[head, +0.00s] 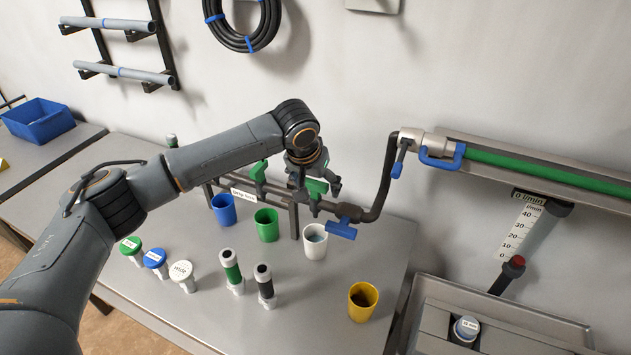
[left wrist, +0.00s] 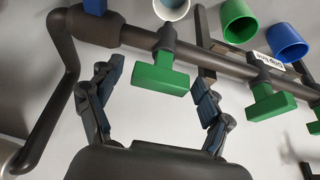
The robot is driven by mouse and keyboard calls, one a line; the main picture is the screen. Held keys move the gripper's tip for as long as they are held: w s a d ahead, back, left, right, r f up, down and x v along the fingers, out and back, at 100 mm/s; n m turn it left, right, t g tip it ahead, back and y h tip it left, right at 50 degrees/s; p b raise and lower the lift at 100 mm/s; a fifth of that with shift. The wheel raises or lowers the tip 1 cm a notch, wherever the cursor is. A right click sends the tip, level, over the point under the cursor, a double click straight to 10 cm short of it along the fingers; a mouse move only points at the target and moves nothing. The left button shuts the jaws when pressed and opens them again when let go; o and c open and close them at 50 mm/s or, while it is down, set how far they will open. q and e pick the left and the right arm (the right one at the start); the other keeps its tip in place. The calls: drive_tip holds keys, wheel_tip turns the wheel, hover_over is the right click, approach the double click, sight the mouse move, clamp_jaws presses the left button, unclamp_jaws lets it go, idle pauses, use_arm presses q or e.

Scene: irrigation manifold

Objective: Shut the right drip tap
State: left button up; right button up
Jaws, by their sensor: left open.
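The right drip tap has a green T-shaped handle (left wrist: 160,76) on the dark pipe (left wrist: 200,60). In the left wrist view the handle lies roughly along the pipe. My left gripper (left wrist: 155,80) is open, with one finger on each side of this handle and a visible gap to both. In the head view my left gripper (head: 318,190) is over the right end of the drip line and partly hides the green handle. Another green tap handle (left wrist: 270,105) sits farther along the pipe. My right gripper is not in view.
A blue-handled valve (head: 342,228) is close to the right of my gripper. White (head: 315,243), green (head: 267,226) and blue (head: 223,210) cups stand below the line. A yellow cup (head: 362,303) stands at the front right.

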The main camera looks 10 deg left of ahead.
use_arm(q)
drive_tip(key=c, duration=1.2)
